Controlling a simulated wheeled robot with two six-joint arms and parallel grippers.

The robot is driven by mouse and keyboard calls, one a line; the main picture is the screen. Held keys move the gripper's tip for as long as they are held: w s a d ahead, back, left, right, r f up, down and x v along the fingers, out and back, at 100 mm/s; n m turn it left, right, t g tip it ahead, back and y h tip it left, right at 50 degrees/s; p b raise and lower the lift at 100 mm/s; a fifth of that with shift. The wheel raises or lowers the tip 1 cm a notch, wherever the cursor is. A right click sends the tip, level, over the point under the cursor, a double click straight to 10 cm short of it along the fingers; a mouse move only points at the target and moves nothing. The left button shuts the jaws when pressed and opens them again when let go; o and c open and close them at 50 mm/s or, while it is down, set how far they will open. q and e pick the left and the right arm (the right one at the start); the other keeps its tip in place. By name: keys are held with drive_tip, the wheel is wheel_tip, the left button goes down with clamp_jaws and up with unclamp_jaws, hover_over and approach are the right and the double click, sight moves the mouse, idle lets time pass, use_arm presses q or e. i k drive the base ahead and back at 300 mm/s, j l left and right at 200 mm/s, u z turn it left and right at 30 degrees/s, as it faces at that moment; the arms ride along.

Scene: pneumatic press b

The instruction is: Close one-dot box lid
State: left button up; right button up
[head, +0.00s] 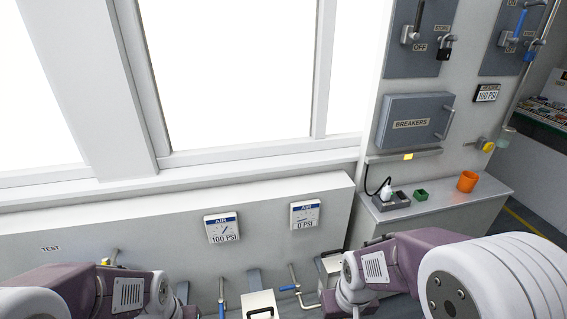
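A pale box (259,304) with a dark handle is at the bottom edge, partly cut off. Another pale box (329,266) is just right of it, partly hidden behind my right arm. I see no dot on either one, and I cannot tell which is the one-dot box or how its lid stands. My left arm shows at the bottom left and my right arm at the bottom right. Neither gripper is in view.
Two air gauges (222,228) (304,214) are on the low white wall panel. Blue-handled pipe valves (289,288) are below them. At right, a closed grey breaker box (412,122) hangs above a counter (440,205) with an orange cup (467,181) and a green block (421,195).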

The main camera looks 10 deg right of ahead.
sight(331, 267)
drive_tip(key=z, duration=0.8)
drive_tip(key=i+l, duration=0.15)
drive_tip(key=l, duration=0.25)
drive_tip(key=i+l, duration=0.2)
drive_tip(key=l, duration=0.2)
drive_tip(key=i+l, duration=0.15)
drive_tip(key=l, duration=0.25)
drive_tip(key=i+l, duration=0.2)
drive_tip(key=l, duration=0.2)
drive_tip(key=k+z, duration=0.05)
